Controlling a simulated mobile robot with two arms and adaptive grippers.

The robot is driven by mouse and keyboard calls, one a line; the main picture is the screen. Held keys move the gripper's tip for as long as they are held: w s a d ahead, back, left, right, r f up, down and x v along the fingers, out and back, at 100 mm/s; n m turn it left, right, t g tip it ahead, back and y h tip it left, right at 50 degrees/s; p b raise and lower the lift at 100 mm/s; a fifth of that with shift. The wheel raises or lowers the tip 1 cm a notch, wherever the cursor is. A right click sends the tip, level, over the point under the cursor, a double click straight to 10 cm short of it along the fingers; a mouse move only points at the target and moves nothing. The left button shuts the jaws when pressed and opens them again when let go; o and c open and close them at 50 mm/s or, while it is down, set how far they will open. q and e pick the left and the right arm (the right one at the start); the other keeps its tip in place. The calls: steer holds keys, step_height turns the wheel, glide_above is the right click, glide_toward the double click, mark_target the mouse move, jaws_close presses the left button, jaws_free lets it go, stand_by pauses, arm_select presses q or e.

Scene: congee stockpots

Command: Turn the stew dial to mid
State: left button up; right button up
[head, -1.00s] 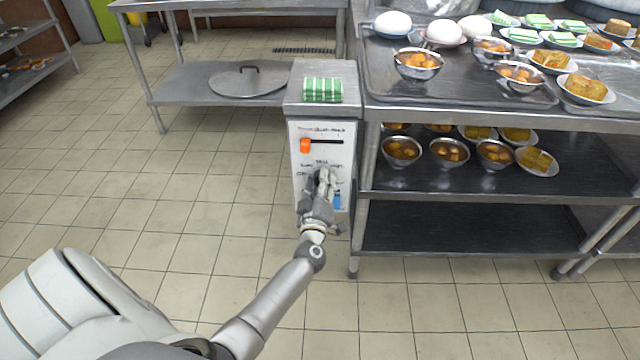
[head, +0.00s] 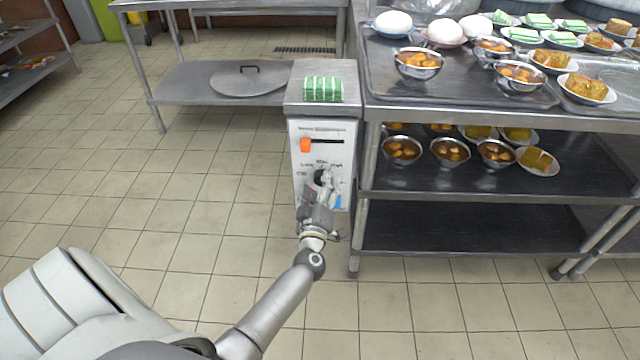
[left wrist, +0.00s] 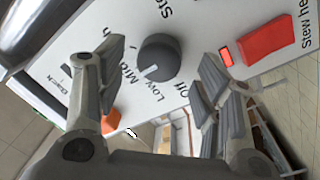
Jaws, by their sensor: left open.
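The stew dial (head: 320,177) is a dark round knob on the white front panel of a narrow metal cabinet. In the left wrist view the dial (left wrist: 158,56) shows a white pointer mark toward the lower left, near the Low and Mid labels; I cannot tell exactly which one it meets. My left gripper (head: 322,192) is just in front of and below the dial. In the left wrist view its fingers (left wrist: 160,78) are spread, with the dial ahead between them and nothing held. My right gripper is not in view.
An orange slider (head: 305,145) sits above the dial, and a blue part (head: 338,201) sits below right. A green-striped block (head: 322,89) lies on the cabinet top. A steel rack (head: 368,150) with bowls and plates stands close on the right. Floor at left is clear.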

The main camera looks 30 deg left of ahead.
arm_select(q)
steer(key=v, duration=1)
steer(key=shift+d, duration=0.1)
